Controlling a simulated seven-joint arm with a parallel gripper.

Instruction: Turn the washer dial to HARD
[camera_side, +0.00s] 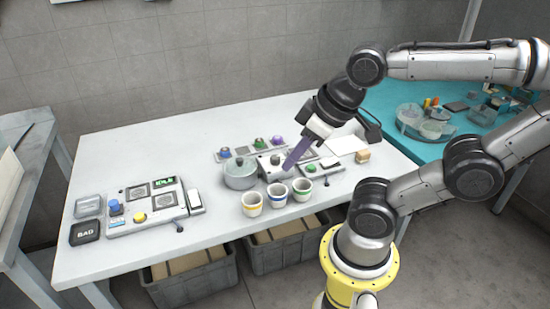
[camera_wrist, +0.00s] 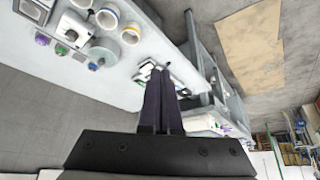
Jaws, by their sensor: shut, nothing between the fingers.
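A small whitish box with a grey round dial (camera_side: 275,159) on top stands mid-table, just right of the lidded pot; I take it for the washer. Its markings, HARD included, are too small to read. In the wrist view a white box with a dark dial (camera_wrist: 71,34) lies at upper left, well aside from my fingers. My gripper (camera_side: 288,170) has long purple fingers pointing down and left; in the side view their tips overlap the box's right edge. In the wrist view the fingers (camera_wrist: 160,72) lie together, empty and apart from the dial.
A grey pot (camera_side: 240,176) stands left of the box, with several cups (camera_side: 276,195) in front. A row of coloured knobs (camera_side: 259,143) lies behind. A control panel (camera_side: 150,205) and a BAD pad (camera_side: 85,233) are at left. The table's middle left is clear.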

